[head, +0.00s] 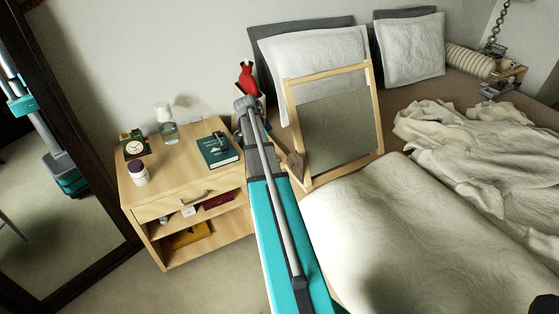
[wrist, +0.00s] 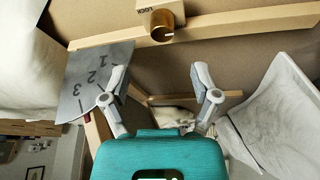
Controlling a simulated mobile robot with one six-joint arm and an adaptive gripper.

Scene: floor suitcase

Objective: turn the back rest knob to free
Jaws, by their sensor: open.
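The back rest (head: 339,112) stands tilted on the bed in the head view, a pale wooden frame with a grey-green panel. In the wrist view its wooden bar (wrist: 225,27) crosses the top. A round brass knob (wrist: 161,22) sits at this bar, beside a wooden block with the label LOCK (wrist: 148,8). A pale mark shows on the knob's lower right; I cannot tell its setting. A grey plate numbered 1, 2, 3 (wrist: 88,80) is at the left. My gripper (wrist: 159,80) is open and empty, apart from the knob, which lies beyond the fingertips.
A wooden nightstand (head: 180,180) stands left of the bed, with a green book (head: 218,150), clock, jar and carafe on top. A red bottle (head: 248,80) is behind my arm. Rumpled bedding (head: 470,150) covers the right. A dark-framed mirror (head: 85,150) stands at left.

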